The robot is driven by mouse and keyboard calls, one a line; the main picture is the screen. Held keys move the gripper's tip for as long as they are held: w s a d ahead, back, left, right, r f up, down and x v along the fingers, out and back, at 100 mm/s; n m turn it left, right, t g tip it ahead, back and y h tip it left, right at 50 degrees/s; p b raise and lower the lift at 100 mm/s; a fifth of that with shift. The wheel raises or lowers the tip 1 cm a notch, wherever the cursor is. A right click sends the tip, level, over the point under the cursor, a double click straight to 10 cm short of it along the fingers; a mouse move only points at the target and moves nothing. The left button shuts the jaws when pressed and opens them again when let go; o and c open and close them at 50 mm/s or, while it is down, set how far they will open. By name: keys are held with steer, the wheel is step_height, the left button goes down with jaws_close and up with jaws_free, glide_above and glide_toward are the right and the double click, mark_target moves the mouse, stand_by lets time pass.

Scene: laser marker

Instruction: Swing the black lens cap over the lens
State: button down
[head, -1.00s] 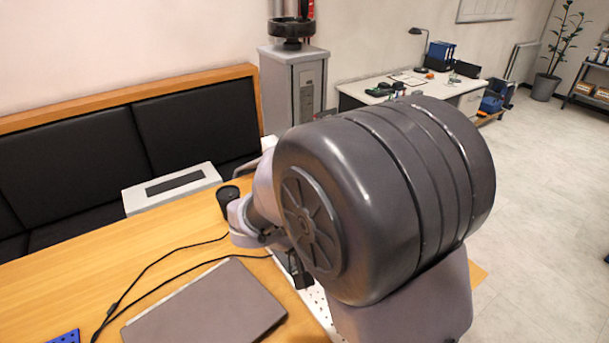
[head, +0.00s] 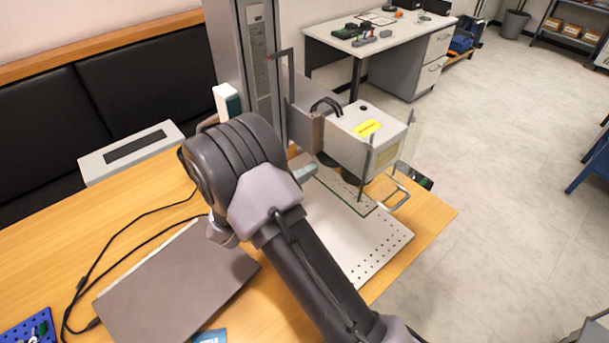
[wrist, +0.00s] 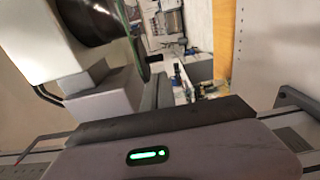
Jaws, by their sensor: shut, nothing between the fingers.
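The laser marker's white head (head: 372,140), with a yellow label, overhangs the perforated base plate (head: 385,250). Its dark round lens part (head: 350,174) shows only partly beneath the head. In the wrist view, a black round lens barrel (wrist: 88,22) is at the upper left, under the white housing (wrist: 28,45). My gripper (wrist: 157,95) is shut and empty, just below the lens area in that view. In the head view my arm hides most of it.
A clear guard panel and thin upright rods (head: 366,180) stand around the plate. The machine's column (head: 243,60) rises behind my arm. A closed laptop (head: 175,285) and cables lie on the wooden table (head: 120,215). Open floor lies to the right.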

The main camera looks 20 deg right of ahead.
steer(key=b+x, duration=0.1)
steer(key=x, duration=0.4)
